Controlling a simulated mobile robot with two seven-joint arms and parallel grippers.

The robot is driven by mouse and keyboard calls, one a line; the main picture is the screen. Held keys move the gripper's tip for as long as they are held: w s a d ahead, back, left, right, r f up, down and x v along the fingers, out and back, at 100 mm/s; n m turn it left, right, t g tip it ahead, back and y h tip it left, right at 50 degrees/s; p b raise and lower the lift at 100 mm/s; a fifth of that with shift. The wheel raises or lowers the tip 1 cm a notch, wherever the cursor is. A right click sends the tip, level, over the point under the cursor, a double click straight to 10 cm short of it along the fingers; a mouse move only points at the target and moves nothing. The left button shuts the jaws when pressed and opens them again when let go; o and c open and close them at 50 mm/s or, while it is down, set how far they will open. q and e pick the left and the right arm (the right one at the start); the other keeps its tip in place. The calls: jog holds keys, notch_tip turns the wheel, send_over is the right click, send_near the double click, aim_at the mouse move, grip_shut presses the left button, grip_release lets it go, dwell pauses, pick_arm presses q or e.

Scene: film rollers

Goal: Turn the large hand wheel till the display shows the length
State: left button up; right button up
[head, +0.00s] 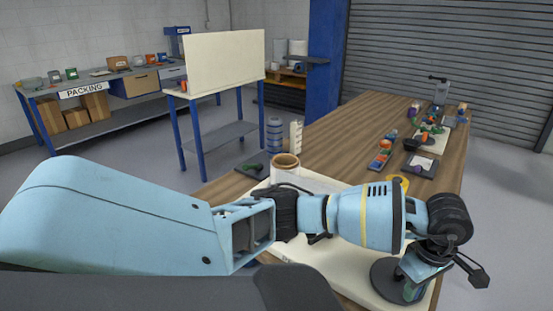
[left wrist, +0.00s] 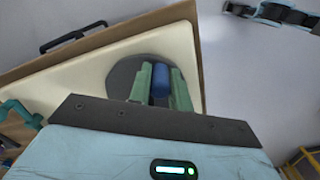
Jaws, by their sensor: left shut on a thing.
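The large hand wheel (head: 384,280) is a dark grey disc on the cream machine panel (head: 345,277), at the lower right of the head view. The wheel also shows in the left wrist view (left wrist: 121,78). My left gripper (head: 412,291) is at the wheel, partly hidden by its own wrist. In the left wrist view its green fingers (left wrist: 160,84) are shut on a blue handle (left wrist: 161,78) that stands on the wheel. I cannot make out the length display; my left arm covers part of the panel. My right gripper is not in view.
A film roll (head: 285,168) stands behind my left forearm. The wooden table (head: 345,133) runs back with small coloured items, a dark tray (head: 419,166) and a grey stand (head: 440,92). A cream board (head: 225,62) on a blue-legged table and a packing bench (head: 110,83) stand left.

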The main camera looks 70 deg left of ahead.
pick_arm(q)
jog(key=shift+w, duration=0.1)
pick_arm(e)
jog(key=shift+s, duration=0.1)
pick_arm(q)
jog(key=shift+w+a+b, duration=0.1)
jog(key=shift+w+b, duration=0.35)
jog(key=shift+w, duration=0.35)
jog(key=shift+w+a, duration=0.1)
jog(key=shift+w, duration=0.1)
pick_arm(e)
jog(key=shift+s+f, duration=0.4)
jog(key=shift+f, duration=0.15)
pick_arm(q)
jog(key=shift+w+a+b, duration=0.4)
jog(key=shift+w, duration=0.3)
jog(key=shift+w+a, duration=0.1)
jog(key=shift+w, duration=0.1)
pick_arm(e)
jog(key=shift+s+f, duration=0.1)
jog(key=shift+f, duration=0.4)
